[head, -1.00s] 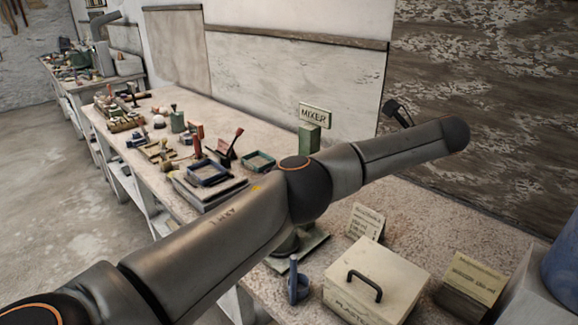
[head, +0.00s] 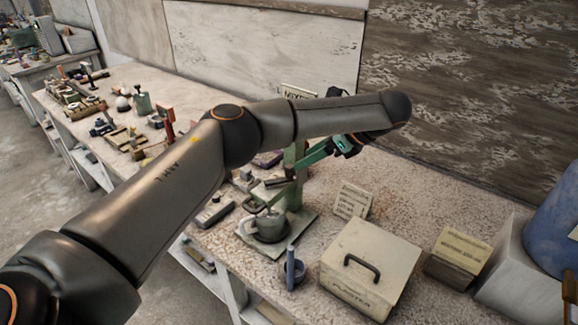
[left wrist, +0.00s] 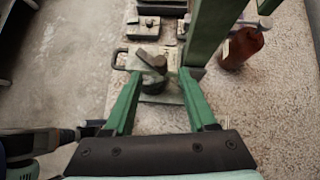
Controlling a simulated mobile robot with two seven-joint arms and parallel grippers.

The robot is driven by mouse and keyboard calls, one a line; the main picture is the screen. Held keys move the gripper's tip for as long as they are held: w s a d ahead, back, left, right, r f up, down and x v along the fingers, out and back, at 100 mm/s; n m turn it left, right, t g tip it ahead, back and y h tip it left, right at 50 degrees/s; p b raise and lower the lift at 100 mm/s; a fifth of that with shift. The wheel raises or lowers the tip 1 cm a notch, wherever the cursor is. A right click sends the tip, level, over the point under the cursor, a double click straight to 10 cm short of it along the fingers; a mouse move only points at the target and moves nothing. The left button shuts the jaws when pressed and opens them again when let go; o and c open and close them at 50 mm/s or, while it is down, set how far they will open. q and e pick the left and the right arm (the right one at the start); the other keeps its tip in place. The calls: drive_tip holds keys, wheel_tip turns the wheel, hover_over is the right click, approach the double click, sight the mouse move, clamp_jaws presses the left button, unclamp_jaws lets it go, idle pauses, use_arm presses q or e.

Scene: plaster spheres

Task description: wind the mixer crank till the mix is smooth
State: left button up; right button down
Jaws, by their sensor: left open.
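My left gripper (head: 302,163) reaches in from the right beside the post. In the left wrist view its green fingers (left wrist: 160,76) are spread, with the crank knob ahead between and just beyond the tips. Nothing is held. The mix inside the pot cannot be made out.
Small cards and a blue bin (head: 556,222) lie further right. A brown bottle (left wrist: 243,46) stands by the post. Tools crowd the bench's left.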

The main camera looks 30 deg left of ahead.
sight(291, 166)
use_arm(q)
drive_tip(key=x, duration=0.7)
drive_tip(key=shift+a+f, duration=0.1)
drive_tip(key=shift+a, duration=0.05)
drive_tip(key=shift+c, duration=0.4)
clamp_jaws()
